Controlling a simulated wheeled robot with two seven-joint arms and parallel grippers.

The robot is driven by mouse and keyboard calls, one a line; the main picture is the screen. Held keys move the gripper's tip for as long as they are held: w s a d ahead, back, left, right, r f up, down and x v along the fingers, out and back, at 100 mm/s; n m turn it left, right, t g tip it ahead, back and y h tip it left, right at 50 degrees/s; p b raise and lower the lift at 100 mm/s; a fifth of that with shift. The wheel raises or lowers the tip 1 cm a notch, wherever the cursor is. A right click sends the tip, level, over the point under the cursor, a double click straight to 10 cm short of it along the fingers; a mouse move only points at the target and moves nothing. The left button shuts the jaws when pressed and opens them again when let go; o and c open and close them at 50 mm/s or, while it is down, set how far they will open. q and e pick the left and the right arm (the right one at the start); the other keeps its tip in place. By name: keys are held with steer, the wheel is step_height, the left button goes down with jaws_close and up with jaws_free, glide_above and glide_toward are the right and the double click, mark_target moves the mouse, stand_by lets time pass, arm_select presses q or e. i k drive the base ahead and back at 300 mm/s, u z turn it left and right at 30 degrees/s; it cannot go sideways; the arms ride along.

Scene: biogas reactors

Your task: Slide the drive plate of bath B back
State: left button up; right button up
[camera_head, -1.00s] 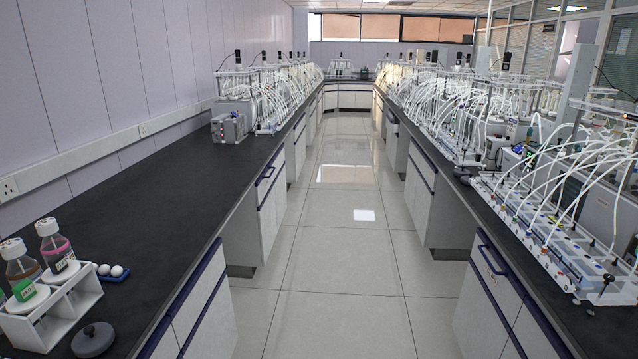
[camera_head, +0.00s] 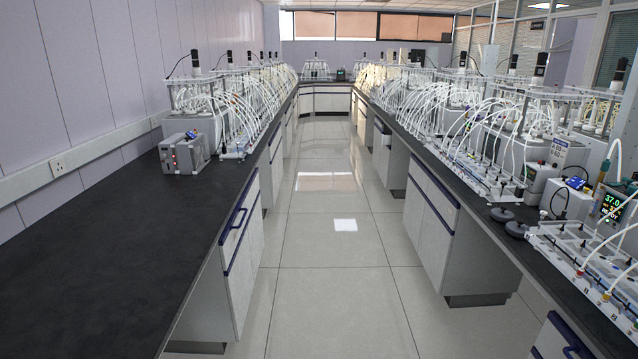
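Neither of my grippers is in view. On the right bench, a reactor rig with white tubes and a slotted white front rack (camera_head: 590,265) is cut off by the right edge. A controller (camera_head: 610,210) beside it shows 37.0 in green. Farther along the same bench stands another row of tubed reactors (camera_head: 480,150). More tubed reactors (camera_head: 225,105) line the left bench. I cannot read which bath is B, and I cannot make out its drive plate.
The near left bench top (camera_head: 110,260) is bare up to a grey box unit (camera_head: 184,152). Two dark round pieces (camera_head: 502,214) lie near the right bench's edge.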

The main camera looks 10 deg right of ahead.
mark_target(535, 76)
steer(key=z, duration=0.2)
steer(key=i, duration=1.95)
steer(key=z, duration=0.75)
steer(key=i, duration=2.05)
steer(key=z, duration=0.55)
steer(key=i, duration=1)
steer(key=z, duration=0.2)
